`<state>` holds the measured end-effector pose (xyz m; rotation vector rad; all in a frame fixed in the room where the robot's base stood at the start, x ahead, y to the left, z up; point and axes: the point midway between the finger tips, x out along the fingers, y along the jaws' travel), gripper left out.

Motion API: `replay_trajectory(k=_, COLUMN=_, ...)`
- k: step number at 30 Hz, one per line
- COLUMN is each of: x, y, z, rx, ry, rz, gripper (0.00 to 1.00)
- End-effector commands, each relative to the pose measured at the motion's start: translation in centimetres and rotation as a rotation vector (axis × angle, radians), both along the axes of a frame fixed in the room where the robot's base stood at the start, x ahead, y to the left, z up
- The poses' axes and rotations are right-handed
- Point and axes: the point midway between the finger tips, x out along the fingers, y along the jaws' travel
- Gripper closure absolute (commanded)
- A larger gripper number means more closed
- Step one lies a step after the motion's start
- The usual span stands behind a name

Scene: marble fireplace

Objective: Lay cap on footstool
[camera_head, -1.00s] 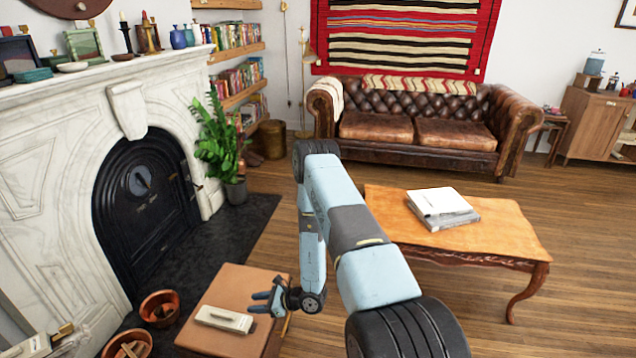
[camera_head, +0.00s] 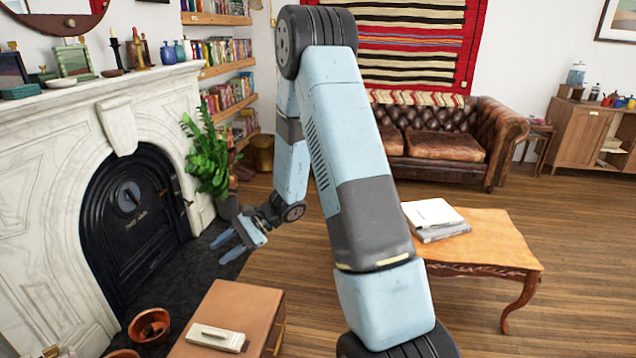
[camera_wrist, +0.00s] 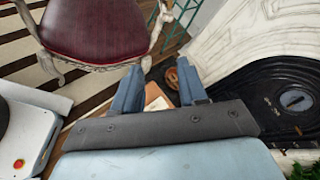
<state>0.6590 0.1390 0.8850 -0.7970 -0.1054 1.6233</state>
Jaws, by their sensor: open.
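My gripper (camera_head: 223,249) is open and empty, in the air above and behind the low brown box in the head view. In the wrist view its two blue fingers (camera_wrist: 159,82) stand apart with nothing held between them. I cannot make out a cap in any view. I see nothing that I can surely call a footstool. The low brown box (camera_head: 250,303) has a flat top and metal handles on its right side. A cream oblong object (camera_head: 216,337) lies on that top.
A copper bowl (camera_head: 150,326) stands left of the box by the marble fireplace (camera_head: 45,205). A wooden table (camera_head: 487,240) with books (camera_head: 435,218) is at right. A potted plant (camera_head: 207,160) stands behind. The wrist view shows a dark red chair (camera_wrist: 95,28).

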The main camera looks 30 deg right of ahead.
Motion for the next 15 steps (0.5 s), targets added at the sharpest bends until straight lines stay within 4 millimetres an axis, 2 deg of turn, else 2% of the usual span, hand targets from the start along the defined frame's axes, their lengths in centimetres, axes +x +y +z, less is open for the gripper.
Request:
replay_trajectory(k=1, x=-0.6, y=0.0, z=1.6, rx=-0.022, ry=-0.029, rz=0.031, gripper=0.58)
replay_trajectory(k=3, x=-1.5, y=-0.1, z=3.4, rx=-0.057, ry=-0.064, rz=0.077, gripper=0.58)
replay_trajectory(k=15, x=-7.6, y=-1.7, z=12.1, rx=-0.284, ry=-0.274, rz=0.302, gripper=0.58)
